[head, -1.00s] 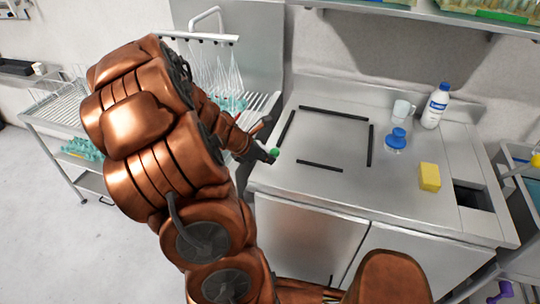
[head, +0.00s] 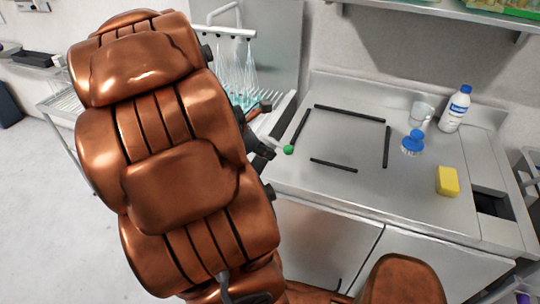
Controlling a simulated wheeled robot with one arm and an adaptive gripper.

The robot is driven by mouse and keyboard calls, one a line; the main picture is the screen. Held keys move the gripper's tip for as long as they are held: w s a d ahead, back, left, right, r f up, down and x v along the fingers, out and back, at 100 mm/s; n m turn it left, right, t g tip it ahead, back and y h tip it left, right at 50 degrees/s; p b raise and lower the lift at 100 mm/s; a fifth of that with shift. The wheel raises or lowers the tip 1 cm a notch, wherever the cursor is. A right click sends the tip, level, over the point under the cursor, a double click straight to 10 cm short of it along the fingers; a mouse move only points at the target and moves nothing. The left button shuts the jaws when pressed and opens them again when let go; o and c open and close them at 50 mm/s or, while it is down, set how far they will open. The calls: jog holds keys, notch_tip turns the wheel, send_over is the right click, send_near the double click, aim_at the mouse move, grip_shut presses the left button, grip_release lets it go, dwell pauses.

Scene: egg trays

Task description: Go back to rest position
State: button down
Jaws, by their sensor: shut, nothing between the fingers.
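My copper-coloured arm fills the left and centre of the head view, raised close to the camera. My gripper (head: 263,128) is only partly visible past the arm's right edge, beside the left end of the steel counter (head: 345,190). It is shut and holds nothing. The arm hides the rest of it.
Black strips outline an area on the counter, with a small green ball (head: 289,149) at its lower left corner. A white mug (head: 421,115), white bottle (head: 456,108), blue-topped item (head: 412,143) and yellow sponge (head: 447,181) stand at right.

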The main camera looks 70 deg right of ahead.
jog(key=shift+a+r, duration=0.2)
jog(key=shift+w+a, duration=0.1)
jog(key=shift+w, duration=0.05)
dwell(0.5)
jog(key=w+a+m+t+y, duration=0.2)
jog(key=a+m, duration=0.2)
jog(key=a, duration=1.4)
jog(key=w+a+m+t+y, duration=0.2)
jog(key=a+m+y, duration=0.1)
jog(key=a, duration=1.6)
jog(key=shift+w+a+f+m+y, duration=0.15)
jog(key=shift+w+f+m+y, duration=0.2)
jog(key=shift+m, duration=0.55)
jog(key=shift+d, duration=0.2)
